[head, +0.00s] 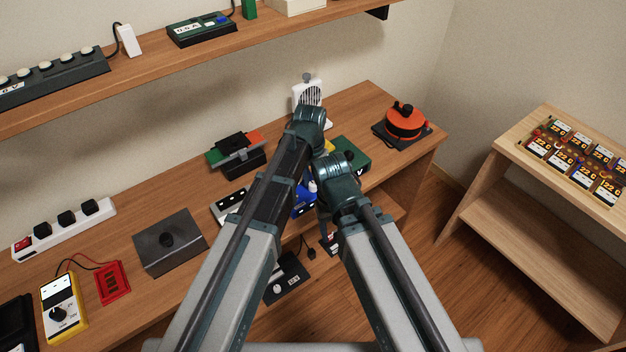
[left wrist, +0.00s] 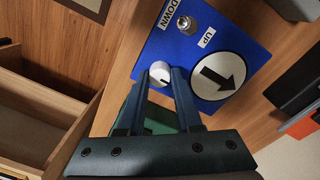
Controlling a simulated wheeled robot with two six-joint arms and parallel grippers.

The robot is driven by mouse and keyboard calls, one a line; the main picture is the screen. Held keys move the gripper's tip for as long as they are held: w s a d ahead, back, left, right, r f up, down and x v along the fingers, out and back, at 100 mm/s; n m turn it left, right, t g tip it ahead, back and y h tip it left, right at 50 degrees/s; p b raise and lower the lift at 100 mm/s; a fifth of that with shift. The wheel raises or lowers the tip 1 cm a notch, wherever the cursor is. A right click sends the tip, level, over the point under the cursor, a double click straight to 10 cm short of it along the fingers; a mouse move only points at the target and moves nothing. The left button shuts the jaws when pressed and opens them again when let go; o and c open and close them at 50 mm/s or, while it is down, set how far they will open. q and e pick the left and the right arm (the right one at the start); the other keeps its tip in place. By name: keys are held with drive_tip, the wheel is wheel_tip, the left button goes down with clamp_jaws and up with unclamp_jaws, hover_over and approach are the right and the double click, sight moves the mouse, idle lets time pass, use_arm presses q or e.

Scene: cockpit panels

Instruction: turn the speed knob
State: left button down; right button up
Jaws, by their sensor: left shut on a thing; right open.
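The speed knob (left wrist: 160,72) is a round white knob on a blue panel (left wrist: 172,45) in the left wrist view. My left gripper (left wrist: 161,76) has one finger on each side of the knob and is shut on it. The panel also carries a metal toggle switch (left wrist: 186,24) between DOWN and UP labels and a white dial (left wrist: 218,76) with a black arrow. In the head view the blue panel (head: 303,207) is mostly hidden behind my arms. My right gripper (head: 329,243) hangs low past the table's front edge, open, small and partly hidden.
A green box (head: 354,157) stands close to the blue panel. An orange round device (head: 404,122) sits at the table's right end, and a white grilled device (head: 307,93) at the back. A grey box (head: 170,242) stands left. A wooden shelf (head: 210,52) overhangs the back.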

sight(311, 183)
use_arm(q)
drive_tip(key=c, duration=0.6)
unclamp_jaws()
drive_tip(key=shift+r, duration=0.1)
drive_tip(key=r+p, duration=1.3)
drive_tip(key=shift+a+r+p, duration=0.25)
drive_tip(key=shift+r+p, duration=0.05)
drive_tip(key=shift+p, duration=0.1)
drive_tip(key=shift+y, duration=0.8)
drive_tip(key=s+a, duration=0.2)
drive_tip(key=s, duration=0.3)
drive_tip(key=s+a, duration=0.1)
drive_tip(key=s, duration=0.5)
drive_tip(key=s+a, duration=0.2)
drive_tip(key=s, duration=0.3)
drive_tip(key=shift+s+a, duration=0.2)
drive_tip(key=shift+a, duration=0.15)
